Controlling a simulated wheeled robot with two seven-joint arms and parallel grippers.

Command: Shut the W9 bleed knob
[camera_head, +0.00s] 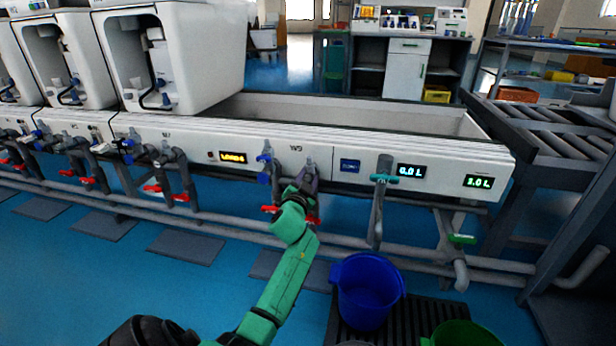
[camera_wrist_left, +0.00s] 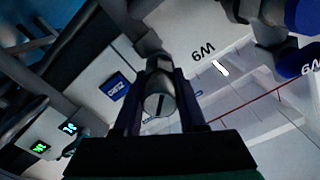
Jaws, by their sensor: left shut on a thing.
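The W9 bleed knob is a small grey round knob with a dark slot in its face (camera_wrist_left: 160,104). It sits on the white front panel (camera_head: 345,150) by the W9 label, and its top shows in the head view (camera_head: 310,162). My left gripper (camera_head: 308,179) reaches it from the front, on the green arm. In the left wrist view its two dark fingers stand on either side of the knob, shut on it. The slot looks slanted in that view. The fingers hide the knob's sides. My right gripper is in neither view.
Blue valve handles (camera_head: 264,178) are just left of the gripper. Red pipe handles (camera_head: 270,209) are below. A teal-handled tap (camera_head: 384,178) and lit displays (camera_head: 411,171) are to the right. A blue bucket (camera_head: 367,292) stands on a dark grate below.

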